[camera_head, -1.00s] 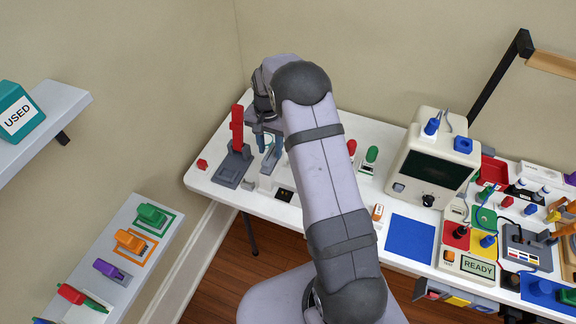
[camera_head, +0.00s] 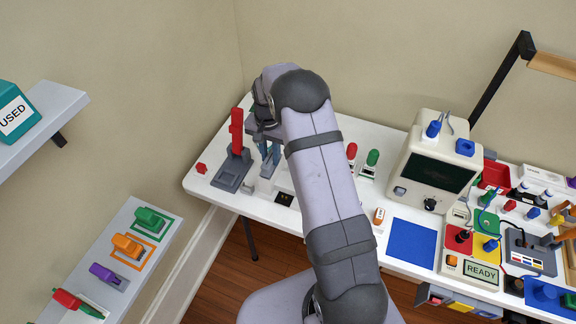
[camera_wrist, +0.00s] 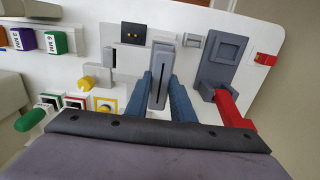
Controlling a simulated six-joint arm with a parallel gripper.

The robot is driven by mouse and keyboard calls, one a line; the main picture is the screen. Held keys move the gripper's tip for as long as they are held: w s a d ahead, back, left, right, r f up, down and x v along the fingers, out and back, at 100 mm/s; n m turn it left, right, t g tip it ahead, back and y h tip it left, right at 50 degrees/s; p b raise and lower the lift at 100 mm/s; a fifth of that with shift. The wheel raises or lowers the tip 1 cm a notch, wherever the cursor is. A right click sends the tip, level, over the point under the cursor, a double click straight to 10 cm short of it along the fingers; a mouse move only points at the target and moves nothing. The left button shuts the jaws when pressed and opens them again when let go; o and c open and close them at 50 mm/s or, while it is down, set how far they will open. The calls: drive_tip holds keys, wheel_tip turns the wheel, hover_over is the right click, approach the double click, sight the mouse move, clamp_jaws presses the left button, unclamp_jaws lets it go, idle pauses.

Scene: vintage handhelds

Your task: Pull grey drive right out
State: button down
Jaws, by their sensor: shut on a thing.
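The grey drive (camera_wrist: 160,82) is a narrow upright grey block with a dark slot down its face, at the centre of the wrist view. My gripper (camera_wrist: 166,92) has its two blue fingers on either side of it and is shut on it. In the head view my gripper (camera_head: 268,150) is at the left part of the white bench, partly behind my arm. The drive (camera_head: 266,172) shows there as a small grey piece below the fingers. Whether its lower end is clear of what it stands in cannot be told.
A red lever on a grey base (camera_head: 233,165) stands close left of the gripper, and shows on the right in the wrist view (camera_wrist: 222,65). A small red block (camera_head: 201,168) lies at the bench's left edge. A beige monitor (camera_head: 438,160) stands to the right. A lower shelf (camera_head: 105,262) holds coloured drives.

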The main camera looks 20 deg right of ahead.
drive_tip(key=shift+r+p, duration=0.65)
drive_tip(key=shift+r, duration=0.25)
idle(0.3)
